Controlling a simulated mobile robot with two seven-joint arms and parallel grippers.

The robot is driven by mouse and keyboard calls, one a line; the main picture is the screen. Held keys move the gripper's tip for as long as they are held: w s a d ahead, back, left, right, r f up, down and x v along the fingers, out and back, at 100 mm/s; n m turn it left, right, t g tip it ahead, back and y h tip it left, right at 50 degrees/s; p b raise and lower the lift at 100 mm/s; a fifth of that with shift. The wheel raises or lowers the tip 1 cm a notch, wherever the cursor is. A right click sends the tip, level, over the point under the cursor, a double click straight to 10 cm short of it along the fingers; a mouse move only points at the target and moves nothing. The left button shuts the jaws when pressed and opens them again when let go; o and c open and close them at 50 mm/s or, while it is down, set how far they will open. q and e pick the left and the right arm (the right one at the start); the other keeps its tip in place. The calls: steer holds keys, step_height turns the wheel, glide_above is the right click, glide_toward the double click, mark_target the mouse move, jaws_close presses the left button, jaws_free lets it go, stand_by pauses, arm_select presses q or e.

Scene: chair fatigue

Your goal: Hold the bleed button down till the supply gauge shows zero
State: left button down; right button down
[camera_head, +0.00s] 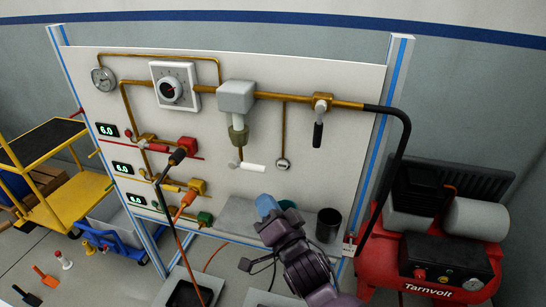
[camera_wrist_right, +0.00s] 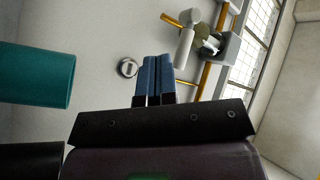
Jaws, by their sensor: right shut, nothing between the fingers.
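A small round silver fitting (camera_head: 282,163), which looks like the bleed button, sits at the lower end of a thin brass pipe on the white panel. It also shows in the right wrist view (camera_wrist_right: 128,68), left of and beyond my fingertips, apart from them. My right gripper (camera_head: 266,204) has blue fingers, shut and empty, below the fitting in the head view; it shows in the wrist view too (camera_wrist_right: 155,60). A round white gauge (camera_head: 103,79) is at the panel's upper left, and a larger dial (camera_head: 172,88) is in a square housing; which is the supply gauge and their readings are unclear. My left gripper is not in view.
A white-handled lever (camera_head: 250,167) and a black-handled valve (camera_head: 318,133) flank the fitting. A black hose (camera_head: 404,160) runs to the red compressor (camera_head: 430,260).

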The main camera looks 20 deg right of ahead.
mark_target(282, 165)
steer(key=w+d, duration=0.1)
steer(key=w+d+m, duration=0.1)
steer(key=w, duration=0.1)
steer(key=w+d+m+b, duration=0.1)
steer(key=w+d, duration=0.1)
steer(key=shift+w+r, duration=0.25)
steer(key=shift+w+d, duration=0.55)
steer(key=shift+w, duration=0.1)
stand_by(0.4)
steer(key=shift+w, duration=0.1)
stand_by(1.9)
steer(key=shift+w+d, duration=0.25)
steer(key=shift+w+d, duration=0.2)
steer(key=shift+w, duration=0.1)
stand_by(3.6)
